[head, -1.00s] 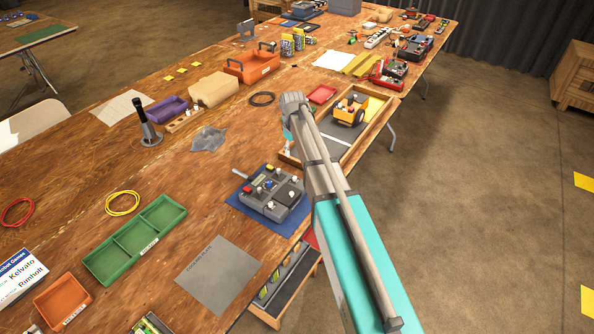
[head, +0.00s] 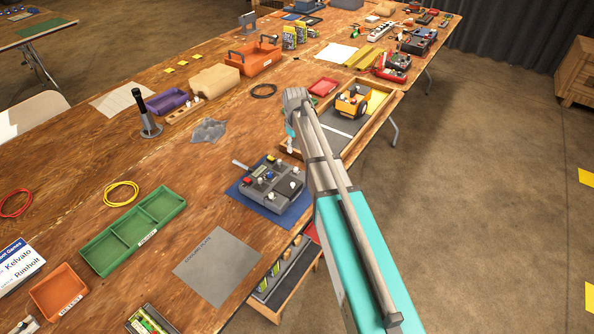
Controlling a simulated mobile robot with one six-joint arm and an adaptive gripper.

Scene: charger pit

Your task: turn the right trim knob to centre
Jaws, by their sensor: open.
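A grey hand controller (head: 263,192) lies on a blue mat (head: 241,199) near the right edge of the long wooden table. It has a light stub at its far left corner, a red part, a blue button, a dark stick area and several small white-topped knobs or sticks. Which of these is the right trim knob is too small to tell, and so is its setting. My arm reaches up from the lower right, with its bend just right of and beyond the controller. My gripper is hidden behind the arm.
A wooden tray (head: 377,131) holding a yellow toy vehicle (head: 352,102) stands behind my arm. Beside the controller are a grey flat sheet (head: 217,266) and a green divided tray (head: 132,231). A dark upright handle (head: 146,115) stands farther left. Bare tabletop lies left of the controller.

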